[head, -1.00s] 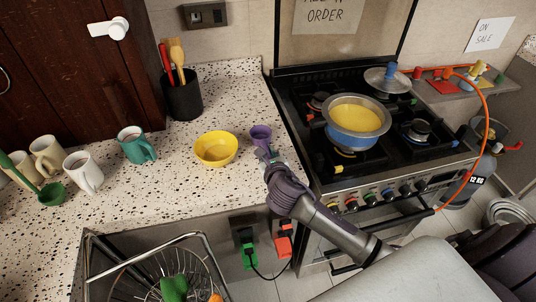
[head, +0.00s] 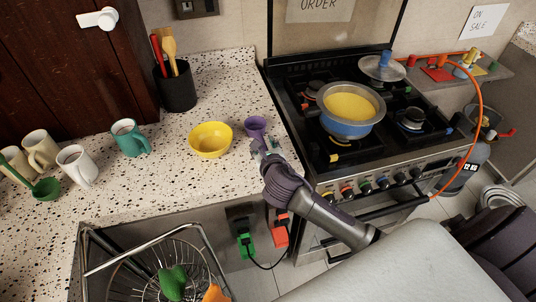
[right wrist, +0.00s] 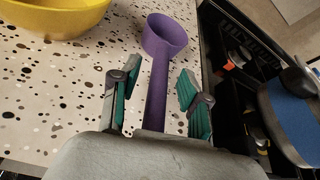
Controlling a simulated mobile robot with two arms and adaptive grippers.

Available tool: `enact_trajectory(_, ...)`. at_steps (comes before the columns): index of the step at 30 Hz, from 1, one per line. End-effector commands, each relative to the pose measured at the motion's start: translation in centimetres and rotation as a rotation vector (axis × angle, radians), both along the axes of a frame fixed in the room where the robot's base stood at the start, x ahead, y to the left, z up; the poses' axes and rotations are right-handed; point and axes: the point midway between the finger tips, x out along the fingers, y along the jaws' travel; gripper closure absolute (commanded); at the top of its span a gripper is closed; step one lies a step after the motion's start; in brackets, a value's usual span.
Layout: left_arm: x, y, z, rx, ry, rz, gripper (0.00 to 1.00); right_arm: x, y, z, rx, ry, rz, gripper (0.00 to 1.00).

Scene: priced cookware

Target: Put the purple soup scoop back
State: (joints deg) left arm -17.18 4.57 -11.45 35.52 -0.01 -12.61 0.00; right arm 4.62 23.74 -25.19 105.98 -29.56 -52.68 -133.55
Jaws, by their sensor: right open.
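The purple soup scoop (head: 256,127) lies on the speckled counter near the stove, its cup toward the back. In the right wrist view the scoop (right wrist: 158,75) shows its cup at the top and its handle running down between my fingers. My right gripper (right wrist: 153,100) is open, with one teal-padded finger on each side of the handle; I cannot tell if either touches it. In the head view the right gripper (head: 266,149) is just in front of the cup and hides the handle. My left gripper is not in view.
A yellow bowl (head: 211,140) stands just left of the scoop. A black utensil holder (head: 176,90) with red and wooden tools is at the back. The stove (head: 375,165) with a blue pot (head: 350,112) is at right. Several mugs and a green ladle (head: 46,190) are at left.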

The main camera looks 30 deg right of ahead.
Motion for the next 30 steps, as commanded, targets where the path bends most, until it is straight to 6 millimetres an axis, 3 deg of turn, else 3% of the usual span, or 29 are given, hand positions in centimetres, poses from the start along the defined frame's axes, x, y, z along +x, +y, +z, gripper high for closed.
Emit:
enact_trajectory(9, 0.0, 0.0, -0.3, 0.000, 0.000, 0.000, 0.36, -6.1, 1.6, 2.4, 0.000, 0.000, 0.003, 0.54)
enact_trajectory(15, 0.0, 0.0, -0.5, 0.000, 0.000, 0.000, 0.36, -8.8, 2.2, 3.7, 0.001, -0.001, 0.002, 0.54)
enact_trajectory(30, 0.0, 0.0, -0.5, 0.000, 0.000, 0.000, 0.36, -9.8, 2.4, 4.1, 0.000, -0.001, 0.001, 0.54)
